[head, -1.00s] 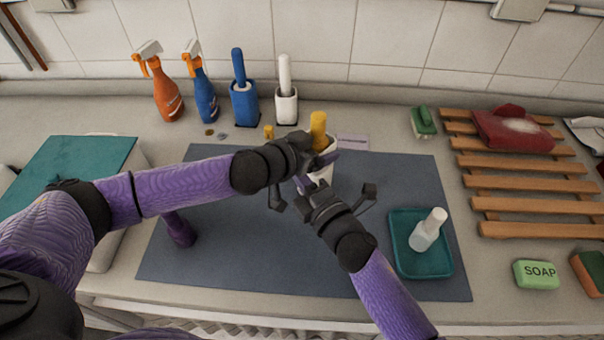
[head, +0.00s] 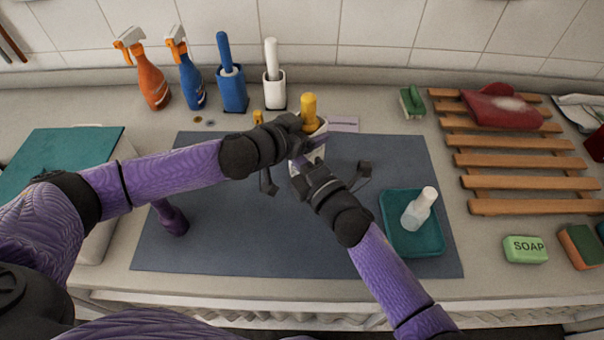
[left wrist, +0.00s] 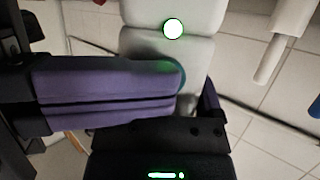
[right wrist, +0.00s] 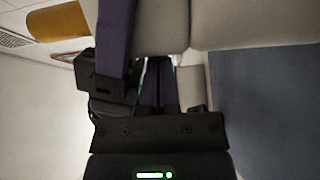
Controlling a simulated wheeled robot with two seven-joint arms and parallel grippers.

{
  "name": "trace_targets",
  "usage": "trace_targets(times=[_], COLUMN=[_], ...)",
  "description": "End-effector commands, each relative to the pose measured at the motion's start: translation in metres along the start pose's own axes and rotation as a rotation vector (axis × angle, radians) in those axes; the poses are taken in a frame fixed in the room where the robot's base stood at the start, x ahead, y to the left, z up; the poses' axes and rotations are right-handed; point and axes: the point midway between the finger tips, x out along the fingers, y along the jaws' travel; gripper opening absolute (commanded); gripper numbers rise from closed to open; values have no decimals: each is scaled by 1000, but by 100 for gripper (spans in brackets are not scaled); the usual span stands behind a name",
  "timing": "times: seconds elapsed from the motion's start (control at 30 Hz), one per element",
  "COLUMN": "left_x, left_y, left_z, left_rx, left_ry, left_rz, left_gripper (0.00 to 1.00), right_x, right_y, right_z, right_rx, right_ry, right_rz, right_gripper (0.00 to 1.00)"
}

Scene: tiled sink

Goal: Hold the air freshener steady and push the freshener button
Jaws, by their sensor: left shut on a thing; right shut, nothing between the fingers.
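The air freshener looks like a pale, upright body (head: 322,128) near the back of the blue-grey mat, with a yellow top part (head: 309,106) rising behind or from it; I cannot tell which. My left gripper (head: 306,142) is shut on the pale body. In the left wrist view its purple finger lies against the body (left wrist: 150,45), which carries a round white spot with a green rim (left wrist: 173,28). My right gripper (head: 304,170) is shut and empty, close in front of the body. In the right wrist view the body (right wrist: 235,25) is near its fingers; contact is unclear.
A teal tray (head: 393,205) with a white bottle (head: 420,208) stands right of my right gripper. Spray bottles (head: 150,78) and brush holders (head: 232,90) line the back wall. A wooden rack (head: 515,160) and soap (head: 525,249) are at the right. The mat's front (head: 270,245) is clear.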

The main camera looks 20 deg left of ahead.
Motion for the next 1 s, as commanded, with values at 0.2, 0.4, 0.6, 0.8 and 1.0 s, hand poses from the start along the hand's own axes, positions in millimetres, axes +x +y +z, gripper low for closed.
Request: trace_targets(times=[0.2,0.4,0.6,0.8,1.0], left_x=[0,0,0,0,0], left_y=[1,1,1,1,1], left_z=[3,3,3,3,4], left_rx=[-2,-3,-3,-3,-3], left_ry=[-6,-7,-7,-7,-7], left_rz=[1,1,1,1,1], left_gripper=[2,2,2,2,99], right_x=[-28,-75,-102,-107,-107], right_y=[-2,-2,-1,-1,-1], right_z=[-30,-30,-30,-31,-31], right_rx=[-2,1,2,2,2], right_ry=[3,5,5,6,6], right_rz=[-2,-2,0,1,1], right_gripper=[0,0,0,0,0])
